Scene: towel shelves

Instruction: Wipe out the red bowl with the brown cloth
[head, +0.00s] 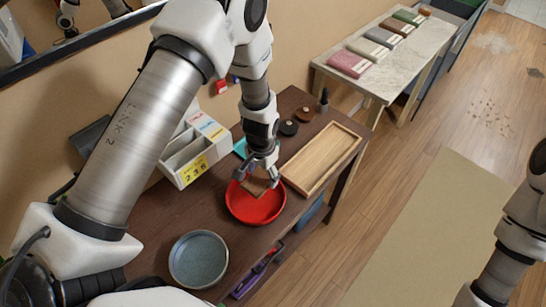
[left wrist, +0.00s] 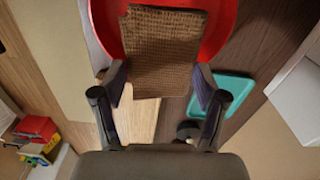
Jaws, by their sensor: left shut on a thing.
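The red bowl (head: 262,211) sits on the dark brown table, near its front edge. The brown cloth (head: 254,186) is at the bowl's far side, partly hidden by my left gripper (head: 259,172). In the left wrist view, the textured cloth (left wrist: 160,50) hangs between the fingers of my left gripper (left wrist: 160,78) and overlaps the red bowl (left wrist: 222,22). The left gripper is shut on the cloth. I cannot tell whether the cloth touches the bowl's inside. My right arm shows at the right edge, but its gripper is out of view.
A wooden tray (head: 335,143) lies right of the bowl. A round grey-blue pan (head: 198,260) stands front left. A white labelled organiser (head: 180,165) and a teal tray (left wrist: 232,90) are behind. A pale side table (head: 398,78) holds several folded towels.

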